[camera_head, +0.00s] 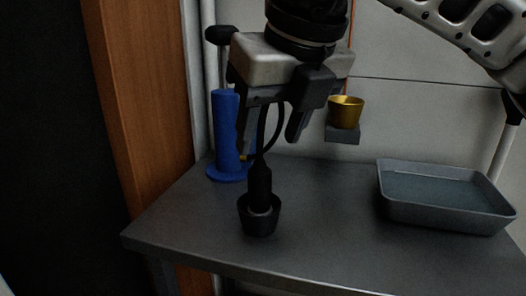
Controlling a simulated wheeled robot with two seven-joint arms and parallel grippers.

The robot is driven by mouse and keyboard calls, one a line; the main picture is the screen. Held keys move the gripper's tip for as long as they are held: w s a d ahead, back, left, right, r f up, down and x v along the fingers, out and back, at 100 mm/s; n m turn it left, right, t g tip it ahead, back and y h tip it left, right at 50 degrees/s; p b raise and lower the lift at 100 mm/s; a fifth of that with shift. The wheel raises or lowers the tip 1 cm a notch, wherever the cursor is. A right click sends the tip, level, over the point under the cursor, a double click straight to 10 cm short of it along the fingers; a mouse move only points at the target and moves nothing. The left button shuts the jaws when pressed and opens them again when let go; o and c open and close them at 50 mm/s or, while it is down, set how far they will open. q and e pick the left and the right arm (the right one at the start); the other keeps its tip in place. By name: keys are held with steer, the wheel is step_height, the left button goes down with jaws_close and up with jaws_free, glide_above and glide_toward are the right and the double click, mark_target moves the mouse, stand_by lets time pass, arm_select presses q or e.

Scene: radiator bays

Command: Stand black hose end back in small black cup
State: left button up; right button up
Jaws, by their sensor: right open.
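The black hose end (260,184) stands upright in the small black cup (259,217) on the grey table. A thin black hose (276,132) curves up from its top, between the fingers of my right gripper (270,142). That gripper is above the hose end, pointing down, with its fingers apart. The fingers are clear of the hose end's thick body. My left gripper is not in view.
A blue stand (225,135) with a round base is just left of the gripper. A gold cup (345,112) sits on a grey wall bracket (342,134). A grey tray (445,212) is on the right of the table (310,225). The table's middle is clear.

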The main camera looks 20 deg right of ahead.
steer(key=shift+v, duration=1.85)
